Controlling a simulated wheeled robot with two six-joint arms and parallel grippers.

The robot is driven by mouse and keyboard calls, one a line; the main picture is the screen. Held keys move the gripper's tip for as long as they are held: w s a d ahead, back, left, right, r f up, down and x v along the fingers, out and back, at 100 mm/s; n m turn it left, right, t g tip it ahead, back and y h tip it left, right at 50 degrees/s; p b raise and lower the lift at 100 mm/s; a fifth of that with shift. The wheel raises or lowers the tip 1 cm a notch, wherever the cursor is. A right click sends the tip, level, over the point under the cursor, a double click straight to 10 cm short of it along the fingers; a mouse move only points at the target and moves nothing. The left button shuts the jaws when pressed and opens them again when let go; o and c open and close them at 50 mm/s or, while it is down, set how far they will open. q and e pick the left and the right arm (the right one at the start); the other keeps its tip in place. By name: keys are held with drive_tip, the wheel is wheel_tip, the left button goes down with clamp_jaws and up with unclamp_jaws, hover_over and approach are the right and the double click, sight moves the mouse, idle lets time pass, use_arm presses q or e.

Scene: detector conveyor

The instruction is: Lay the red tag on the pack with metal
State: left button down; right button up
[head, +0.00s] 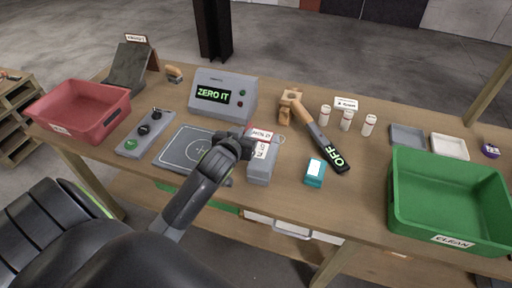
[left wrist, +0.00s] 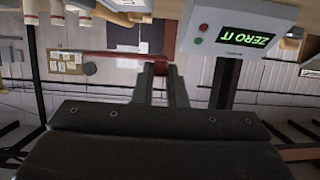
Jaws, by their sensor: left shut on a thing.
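My left gripper (head: 243,143) is shut on the red tag (head: 262,134), a flat tag with a white lettered face. In the left wrist view the tag (left wrist: 110,55) shows edge-on as a thin red strip, pinched between the fingertips (left wrist: 160,72). In the head view the tag overlaps the far end of a grey pack (head: 260,172) with a white label; I cannot tell whether they touch. A teal pack (head: 315,174) stands to its right. Nothing visible tells which pack holds metal. My right gripper is not in view.
A detector box (head: 222,107) reads "ZERO IT", also in the left wrist view (left wrist: 238,38). A wand (head: 322,145) reads "OFF". A marked pad (head: 170,158), button panel (head: 145,133), red bin (head: 80,108), green "CLEAN" bin (head: 445,205) and several small bottles (head: 346,120) share the table.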

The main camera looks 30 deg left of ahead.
use_arm(q)
wheel_tip(320, 180, down, 6)
drive_tip(key=shift+r, duration=0.1)
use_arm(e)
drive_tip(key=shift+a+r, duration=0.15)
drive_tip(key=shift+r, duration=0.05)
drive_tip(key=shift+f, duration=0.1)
use_arm(q)
drive_tip(key=c, duration=1.5)
unclamp_jaws()
